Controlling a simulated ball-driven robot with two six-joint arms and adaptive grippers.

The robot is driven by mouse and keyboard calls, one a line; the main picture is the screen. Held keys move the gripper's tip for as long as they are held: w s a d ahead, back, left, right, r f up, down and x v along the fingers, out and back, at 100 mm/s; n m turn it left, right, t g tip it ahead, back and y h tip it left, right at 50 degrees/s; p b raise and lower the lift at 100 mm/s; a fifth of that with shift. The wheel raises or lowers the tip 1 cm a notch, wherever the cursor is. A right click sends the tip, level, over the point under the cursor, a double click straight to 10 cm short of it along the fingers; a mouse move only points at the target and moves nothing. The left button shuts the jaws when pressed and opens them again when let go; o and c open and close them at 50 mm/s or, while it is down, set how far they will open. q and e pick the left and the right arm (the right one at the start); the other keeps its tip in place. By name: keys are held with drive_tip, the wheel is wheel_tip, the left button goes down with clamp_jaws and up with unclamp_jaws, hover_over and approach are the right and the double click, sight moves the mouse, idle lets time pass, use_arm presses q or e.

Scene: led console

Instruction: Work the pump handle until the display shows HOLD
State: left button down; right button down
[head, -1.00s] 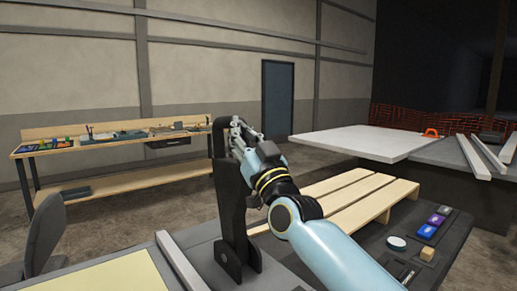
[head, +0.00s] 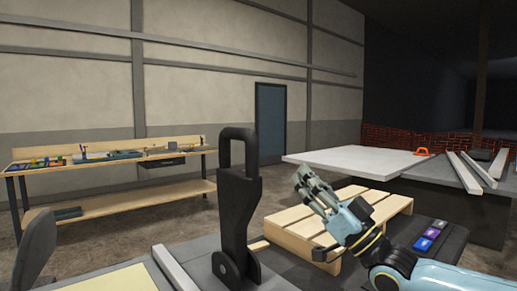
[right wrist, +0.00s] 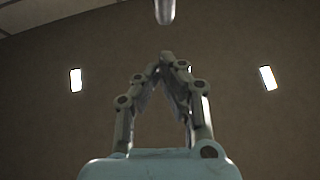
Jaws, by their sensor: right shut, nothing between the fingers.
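The pump handle (head: 237,195) is a black upright lever with a loop grip at its top. It stands on a pivot bracket on the console top, close to vertical. My right gripper (head: 301,174) is to the right of the handle and clear of it, over the wooden pallet. Its fingers are shut with nothing between them; in the right wrist view the fingertips (right wrist: 167,58) meet, pointing up at wall and ceiling. My left gripper is not in view. No display is visible in either view.
A white slab (head: 350,161) lies on a table at the right. A long workbench (head: 115,157) stands by the wall.

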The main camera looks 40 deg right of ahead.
wheel_tip(320, 180, up, 7)
drive_tip(key=p, duration=0.2)
hover_over(259, 176)
drive_tip(key=s+d, duration=0.1)
drive_tip(key=s, duration=0.2)
drive_tip(key=w, duration=0.1)
drive_tip(key=w+f, duration=0.1)
drive_tip(key=w, duration=0.1)
drive_tip(key=shift+w+a+f+p, duration=0.2)
drive_tip(key=shift+w+a+p, duration=0.05)
drive_tip(key=shift+a+p, duration=0.15)
